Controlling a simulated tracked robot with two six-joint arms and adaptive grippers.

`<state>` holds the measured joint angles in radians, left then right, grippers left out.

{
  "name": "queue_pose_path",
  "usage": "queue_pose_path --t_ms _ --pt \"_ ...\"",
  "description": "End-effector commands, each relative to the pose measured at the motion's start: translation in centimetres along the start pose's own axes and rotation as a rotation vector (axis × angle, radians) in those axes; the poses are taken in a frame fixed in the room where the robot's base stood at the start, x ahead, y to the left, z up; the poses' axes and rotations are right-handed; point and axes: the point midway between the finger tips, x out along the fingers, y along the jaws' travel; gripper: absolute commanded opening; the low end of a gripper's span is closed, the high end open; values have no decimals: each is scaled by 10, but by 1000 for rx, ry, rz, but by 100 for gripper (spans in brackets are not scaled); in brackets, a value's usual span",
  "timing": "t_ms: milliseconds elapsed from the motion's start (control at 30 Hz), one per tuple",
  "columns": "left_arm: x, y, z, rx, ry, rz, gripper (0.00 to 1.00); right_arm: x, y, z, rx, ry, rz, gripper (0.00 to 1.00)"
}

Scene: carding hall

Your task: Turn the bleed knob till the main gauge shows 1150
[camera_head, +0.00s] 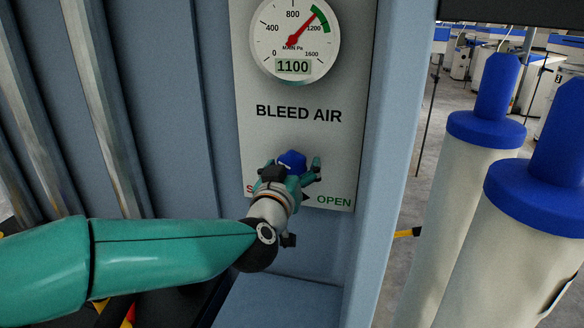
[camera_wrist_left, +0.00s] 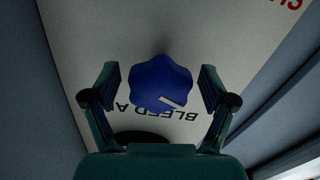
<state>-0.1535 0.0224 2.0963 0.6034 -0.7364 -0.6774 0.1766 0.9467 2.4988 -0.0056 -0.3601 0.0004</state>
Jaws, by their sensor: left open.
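The main gauge (camera_head: 294,38) is a round white dial on a pale panel. Its red needle points up and right, short of the 1200 label, and its display reads 1100. The blue bleed knob (camera_head: 291,161) sits low on the panel, below the words BLEED AIR. In the left wrist view the knob (camera_wrist_left: 160,84) is lobed, with a white mark at its lower right. My left gripper (camera_head: 292,168) is open at the knob. Its fingers stand on either side of the knob, with a gap showing on both sides in the wrist view. My right gripper is out of view.
The panel (camera_head: 255,100) is on a blue-grey machine front. A red label left of the knob is mostly hidden by my gripper; green OPEN (camera_head: 334,200) is at the right. Two cream cylinders with blue tops (camera_head: 486,130) stand at the right.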

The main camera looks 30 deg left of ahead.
Motion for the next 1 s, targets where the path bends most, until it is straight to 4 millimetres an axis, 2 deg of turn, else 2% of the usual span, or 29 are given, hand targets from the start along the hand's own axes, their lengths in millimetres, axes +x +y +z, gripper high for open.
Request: queue_pose_path --t_ms 167,267,700,833,1000 --pt "-9 1 -1 -1 1 1 84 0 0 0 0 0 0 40" --pt "-22 1 -1 0 2 2 84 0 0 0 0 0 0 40" --pt "-104 1 0 -2 2 4 84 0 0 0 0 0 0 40" --pt "-116 0 1 -1 1 1 84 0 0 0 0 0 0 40" --pt "-120 0 2 0 -1 0 84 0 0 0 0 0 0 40"
